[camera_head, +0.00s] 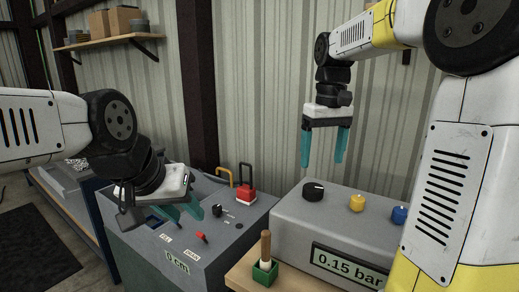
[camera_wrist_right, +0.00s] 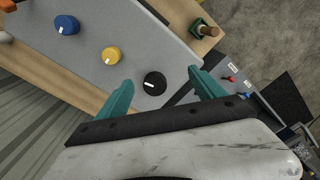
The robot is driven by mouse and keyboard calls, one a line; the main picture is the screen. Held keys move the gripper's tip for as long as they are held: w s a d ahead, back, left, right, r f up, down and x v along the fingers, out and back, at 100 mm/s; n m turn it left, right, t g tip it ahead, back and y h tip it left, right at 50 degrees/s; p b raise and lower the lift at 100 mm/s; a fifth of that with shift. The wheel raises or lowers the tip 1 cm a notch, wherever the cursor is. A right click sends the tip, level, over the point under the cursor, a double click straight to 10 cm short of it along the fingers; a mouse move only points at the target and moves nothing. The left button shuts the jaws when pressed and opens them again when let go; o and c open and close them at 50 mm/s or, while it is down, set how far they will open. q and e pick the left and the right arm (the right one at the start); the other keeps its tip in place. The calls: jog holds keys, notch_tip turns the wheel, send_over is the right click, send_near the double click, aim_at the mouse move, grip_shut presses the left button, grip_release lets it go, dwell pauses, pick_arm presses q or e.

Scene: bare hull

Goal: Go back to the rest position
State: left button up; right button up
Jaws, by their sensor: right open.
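My right gripper (camera_head: 325,160) has teal fingers that hang down, open and empty, above and behind the grey pressure box (camera_head: 290,222). In the right wrist view my right gripper (camera_wrist_right: 160,88) is spread, with a black knob (camera_wrist_right: 154,83) showing between its fingers. That knob also shows on top of the box in the head view (camera_head: 313,191). My left gripper (camera_head: 190,214) is over the other grey control box (camera_head: 228,240) at the left. Its two teal fingers look apart, with nothing seen between them.
A yellow knob (camera_head: 357,202) and a blue knob (camera_head: 399,214) sit on the pressure box, which reads 0.15 bar. A wooden-handled tool stands in a green block (camera_head: 265,272). The left box has a red-based handle (camera_head: 246,190) and a red switch (camera_head: 202,237). A shelf (camera_head: 108,40) hangs behind.

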jog(key=s+a+f+m+t+y, duration=0.1)
jog(key=s+f+t, duration=0.1)
jog(key=s, duration=0.6)
jog(key=s+a+f+m+t, duration=0.1)
jog(key=s+f+m+t, duration=0.1)
jog(key=s, duration=0.7)
jog(key=shift+f+t+y, duration=0.4)
jog(key=shift+f+t, duration=0.05)
jog(key=shift+t, duration=0.55)
